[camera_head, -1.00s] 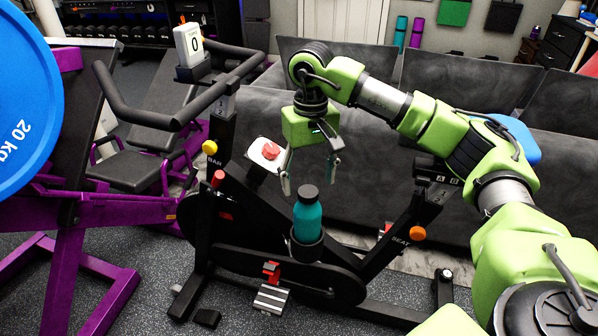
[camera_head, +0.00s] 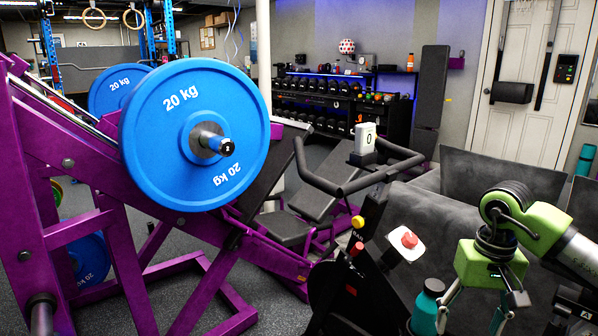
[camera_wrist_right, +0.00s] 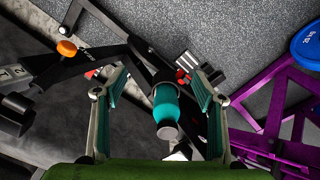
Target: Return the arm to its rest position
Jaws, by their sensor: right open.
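My right arm (camera_head: 570,250) comes in from the lower right in the head view. Its green gripper (camera_head: 476,312) points down with the two fingers spread, empty. A teal bottle (camera_head: 428,306) with a dark cap stands at the lower edge, partly behind the left finger. In the right wrist view the open gripper (camera_wrist_right: 160,82) has the bottle (camera_wrist_right: 166,104) showing between its fingers. The bottle appears below the fingertips, by the exercise bike's frame; any contact is not visible. My left gripper is not in view.
The exercise bike's black handlebar (camera_head: 372,178) is left of my gripper. A purple weight machine with a blue 20 kg plate (camera_head: 180,110) fills the left. Grey panels (camera_head: 500,180) stand behind my arm. A dumbbell rack (camera_head: 315,105) and door (camera_head: 510,110) are at the back.

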